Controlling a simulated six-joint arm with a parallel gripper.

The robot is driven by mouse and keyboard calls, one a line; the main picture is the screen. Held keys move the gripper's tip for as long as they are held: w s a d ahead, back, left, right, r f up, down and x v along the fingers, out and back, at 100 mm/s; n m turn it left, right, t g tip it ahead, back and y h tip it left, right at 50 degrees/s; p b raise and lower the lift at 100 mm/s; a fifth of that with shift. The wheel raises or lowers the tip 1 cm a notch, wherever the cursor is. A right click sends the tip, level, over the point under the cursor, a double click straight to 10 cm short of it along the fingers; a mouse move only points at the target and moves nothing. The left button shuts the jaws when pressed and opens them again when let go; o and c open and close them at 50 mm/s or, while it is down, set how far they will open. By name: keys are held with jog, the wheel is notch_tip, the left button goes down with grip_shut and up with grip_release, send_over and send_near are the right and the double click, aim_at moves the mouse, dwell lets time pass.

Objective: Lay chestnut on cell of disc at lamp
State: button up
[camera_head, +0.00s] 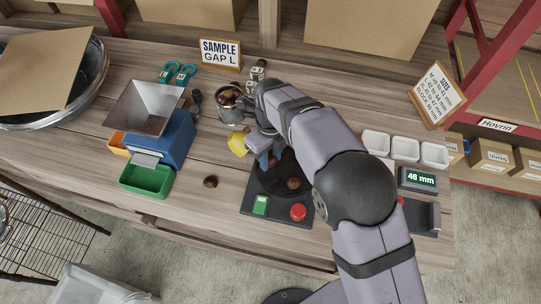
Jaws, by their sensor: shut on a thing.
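A dark disc (264,182) sits on a black base on the table, partly hidden by my arm. Brown chestnuts show on or over it, one of them (293,183) near its right side. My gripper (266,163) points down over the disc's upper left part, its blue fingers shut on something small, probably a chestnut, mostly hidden. I cannot tell whether it touches the disc. A yellow rounded thing (238,143), possibly the lamp, stands just left of my gripper. A loose chestnut (210,182) lies on the table left of the base.
A metal mug (230,106) of chestnuts stands behind. A blue hopper machine (170,140) with a green tray (146,180) is left. White trays (405,149) and a display reading 46 mm (418,179) are right.

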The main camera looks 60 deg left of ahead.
aim_at(270, 158)
jog(key=o, duration=1.1)
jog(key=shift+f, duration=0.1)
notch_tip(270, 158, up, 12)
jog(key=b, duration=0.2)
jog(key=shift+r+b, duration=0.2)
jog(key=shift+b, duration=0.1)
jog(key=w+d+f+n, duration=0.1)
jog(key=w+d+n, duration=0.6)
jog(key=w+d, duration=1.5)
jog(key=s+d+f+n, duration=0.2)
jog(key=d+n, duration=0.1)
jog(key=d, duration=1.3)
jog(key=s+d+f+n, duration=0.2)
jog(key=s+d, duration=0.2)
jog(key=d, duration=0.3)
jog(key=s+d+f+n, duration=0.2)
jog(key=s+d+n, duration=0.1)
jog(key=d, duration=0.4)
jog(key=shift+s+n, duration=0.3)
jog(key=shift+s, duration=0.5)
